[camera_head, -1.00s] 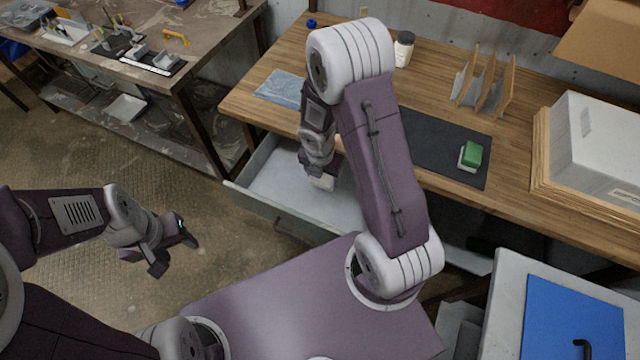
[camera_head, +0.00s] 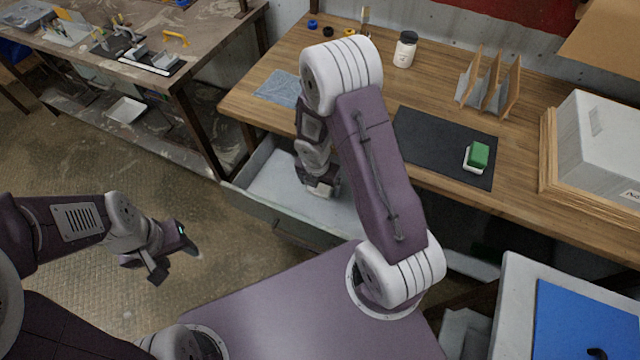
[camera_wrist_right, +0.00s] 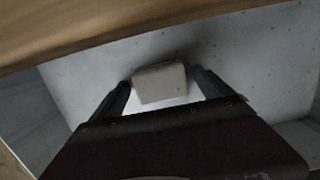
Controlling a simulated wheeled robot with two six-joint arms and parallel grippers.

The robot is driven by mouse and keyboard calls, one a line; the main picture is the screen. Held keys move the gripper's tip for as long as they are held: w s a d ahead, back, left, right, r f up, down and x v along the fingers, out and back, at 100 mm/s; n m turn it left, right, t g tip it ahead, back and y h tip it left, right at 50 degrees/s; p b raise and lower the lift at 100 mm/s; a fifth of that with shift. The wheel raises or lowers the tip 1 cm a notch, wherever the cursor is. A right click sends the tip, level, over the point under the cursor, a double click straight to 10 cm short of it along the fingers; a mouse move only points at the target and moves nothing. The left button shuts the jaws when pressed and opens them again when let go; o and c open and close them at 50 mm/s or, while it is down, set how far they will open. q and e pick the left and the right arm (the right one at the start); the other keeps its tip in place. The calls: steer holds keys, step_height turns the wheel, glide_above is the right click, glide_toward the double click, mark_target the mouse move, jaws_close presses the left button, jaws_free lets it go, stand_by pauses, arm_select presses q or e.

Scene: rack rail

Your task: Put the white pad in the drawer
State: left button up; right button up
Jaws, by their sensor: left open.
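The white pad (camera_wrist_right: 160,82) shows between the two fingers of my right gripper (camera_wrist_right: 162,80) in the right wrist view. The fingertips are at or very near its sides; I cannot tell whether they press on it. In the head view my right gripper (camera_head: 322,190) reaches down inside the open drawer (camera_head: 262,212), with a pale bit of the pad low at its tips. Whether the pad rests on the drawer floor is not clear. My left gripper (camera_head: 176,258) is open and empty over the floor at the left, away from the drawer.
The wooden table (camera_head: 450,85) above the drawer holds a dark mat (camera_head: 425,140) with a green block (camera_head: 478,154) on a white base, a blue cloth (camera_head: 279,88), a white jar (camera_head: 404,50) and a wooden rack (camera_head: 488,82). My right arm hides part of the drawer.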

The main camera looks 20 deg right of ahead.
mark_target(318, 188)
steer(key=shift+r, duration=0.1)
step_height(318, 188, up, 11)
steer(key=s+a+p, duration=0.1)
steer(key=p, duration=0.6)
steer(key=s+a+r+m, duration=0.1)
steer(key=s+r+m, duration=0.3)
steer(key=m, duration=0.9)
steer(key=s+a+r+m+y, duration=0.1)
steer(key=s+r+m, duration=0.4)
steer(key=m, duration=0.8)
steer(key=shift+s+m+y, duration=0.3)
steer(key=shift+s, duration=0.1)
steer(key=shift+r, duration=0.1)
